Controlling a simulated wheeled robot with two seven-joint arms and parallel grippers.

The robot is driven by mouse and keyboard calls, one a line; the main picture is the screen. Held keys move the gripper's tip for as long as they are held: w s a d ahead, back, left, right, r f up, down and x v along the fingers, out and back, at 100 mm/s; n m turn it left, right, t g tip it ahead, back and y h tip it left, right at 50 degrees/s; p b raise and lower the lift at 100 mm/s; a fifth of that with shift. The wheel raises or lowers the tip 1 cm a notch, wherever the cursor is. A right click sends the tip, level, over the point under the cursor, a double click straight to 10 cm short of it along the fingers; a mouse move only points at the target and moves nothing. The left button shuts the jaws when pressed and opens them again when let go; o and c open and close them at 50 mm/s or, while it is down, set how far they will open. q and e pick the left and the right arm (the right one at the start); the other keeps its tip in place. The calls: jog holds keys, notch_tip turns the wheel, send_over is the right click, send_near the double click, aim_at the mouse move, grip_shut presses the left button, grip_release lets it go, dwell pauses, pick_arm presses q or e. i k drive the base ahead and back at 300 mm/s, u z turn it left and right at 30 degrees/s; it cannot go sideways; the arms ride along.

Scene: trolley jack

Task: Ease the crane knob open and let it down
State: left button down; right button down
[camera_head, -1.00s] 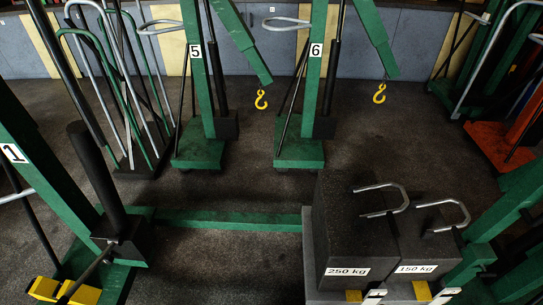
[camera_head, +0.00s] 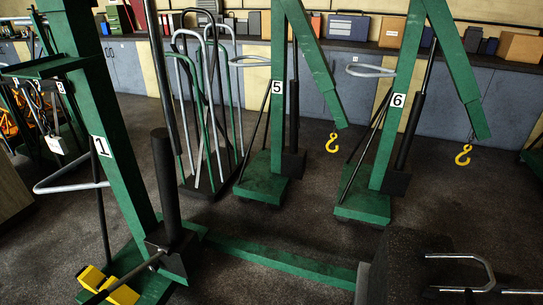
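The nearest crane is a green one marked 1 (camera_head: 102,147), with its post on the left of the head view. A black cylinder (camera_head: 166,190) rises from a dark pump block (camera_head: 172,252) low on this crane. I cannot make out a release knob for certain. A green beam (camera_head: 280,262) runs along the floor to the right. Neither of my grippers is in view.
Cranes marked 5 (camera_head: 277,87) and 6 (camera_head: 398,100) stand behind, with yellow hooks (camera_head: 333,143) hanging. A rack of bent tubes (camera_head: 205,110) stands left of crane 5. A black weight (camera_head: 400,262) with a metal handle (camera_head: 470,262) is at the lower right. Dark floor between is clear.

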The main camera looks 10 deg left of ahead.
aim_at(154, 267)
jog(key=u, duration=1.4)
